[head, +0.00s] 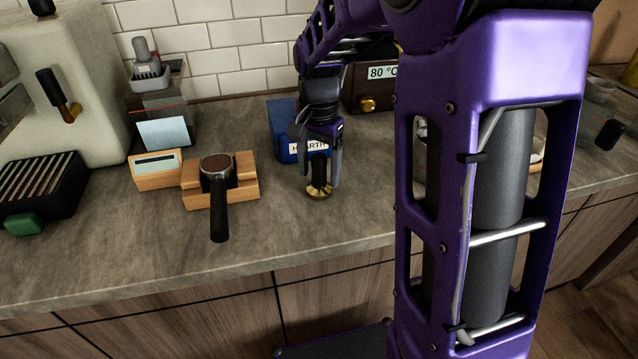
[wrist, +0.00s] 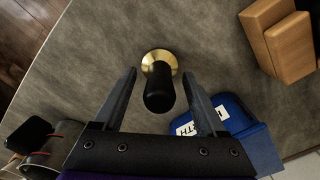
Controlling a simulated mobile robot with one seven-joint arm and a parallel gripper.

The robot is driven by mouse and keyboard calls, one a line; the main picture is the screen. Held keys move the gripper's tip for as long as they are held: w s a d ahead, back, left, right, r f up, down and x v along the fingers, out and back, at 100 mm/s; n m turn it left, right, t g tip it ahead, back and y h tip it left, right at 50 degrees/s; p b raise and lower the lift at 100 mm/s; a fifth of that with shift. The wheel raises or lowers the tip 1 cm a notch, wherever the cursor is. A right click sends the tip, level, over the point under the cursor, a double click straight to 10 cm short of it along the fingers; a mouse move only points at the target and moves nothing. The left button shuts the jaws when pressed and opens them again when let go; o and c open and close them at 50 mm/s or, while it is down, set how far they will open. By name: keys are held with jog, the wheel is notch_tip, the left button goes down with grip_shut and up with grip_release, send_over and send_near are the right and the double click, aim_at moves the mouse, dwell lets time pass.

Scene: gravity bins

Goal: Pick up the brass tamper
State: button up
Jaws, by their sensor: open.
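The brass tamper (head: 319,192) stands upright on the grey counter, with a round brass base and a black handle. It also shows in the wrist view (wrist: 159,68), where the black handle points towards the camera. My gripper (head: 321,178) is open over the tamper. In the wrist view, its two fingers (wrist: 159,75) are spread to the left and right of the handle, with a gap on each side. The fingers do not appear to touch the handle. In the head view, the fingers partly hide the handle.
A blue box (head: 284,130) with a white label stands just behind the tamper. A portafilter (head: 217,180) rests on a wooden stand to the left. A dark box with a display (head: 368,90) is behind my arm. The counter in front of the tamper (head: 290,225) is clear.

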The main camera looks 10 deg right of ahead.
jog(key=shift+f, duration=0.7)
grip_shut()
dwell(0.9)
